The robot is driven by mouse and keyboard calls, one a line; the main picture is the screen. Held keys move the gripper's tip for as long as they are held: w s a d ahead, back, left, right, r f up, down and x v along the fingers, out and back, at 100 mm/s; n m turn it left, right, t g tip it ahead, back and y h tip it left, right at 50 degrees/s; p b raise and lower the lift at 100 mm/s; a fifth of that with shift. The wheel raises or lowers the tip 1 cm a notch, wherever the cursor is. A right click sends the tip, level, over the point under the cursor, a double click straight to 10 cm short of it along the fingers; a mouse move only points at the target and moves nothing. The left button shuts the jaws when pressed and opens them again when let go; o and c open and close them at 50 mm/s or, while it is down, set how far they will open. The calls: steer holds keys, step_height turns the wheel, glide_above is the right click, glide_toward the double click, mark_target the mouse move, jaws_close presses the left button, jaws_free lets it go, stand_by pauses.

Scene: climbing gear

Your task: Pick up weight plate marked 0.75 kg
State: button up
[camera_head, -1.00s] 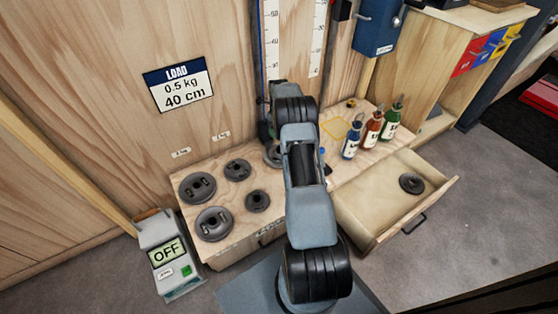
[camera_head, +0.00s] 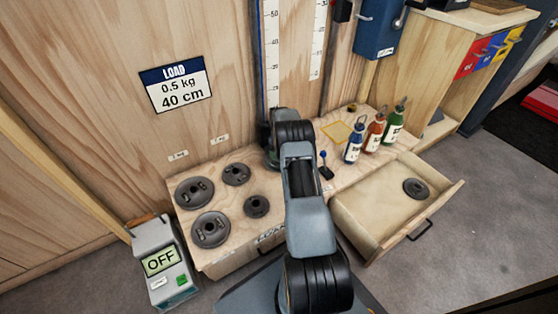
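Several dark grey round weight plates lie flat on the wooden bench: a back-left plate (camera_head: 194,192), a large front-left plate (camera_head: 210,230), a back plate (camera_head: 236,174) and a small front plate (camera_head: 257,206). Another plate (camera_head: 415,188) lies in the open drawer. Their markings are too small to read, so I cannot tell which is 0.75 kg. My arm stands in front of the bench's middle. The dark end of my arm, with my gripper (camera_head: 271,157), shows only partly behind the arm's upper joint, right of the plates. Its fingers are hidden.
The open drawer (camera_head: 352,235) juts out at the right. Three bottles (camera_head: 374,133) and a blue-knobbed lever (camera_head: 325,168) stand on the bench's right half. A scale-like box reading OFF (camera_head: 160,262) stands at the left. A wall sign (camera_head: 176,83) reads LOAD 0.5 kg, 40 cm.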

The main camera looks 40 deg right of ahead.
step_height(320, 180, down, 3)
steer(key=shift+f+b, duration=0.1)
steer(key=shift+b, duration=0.35)
steer(key=shift+r, duration=0.2)
jaws_close()
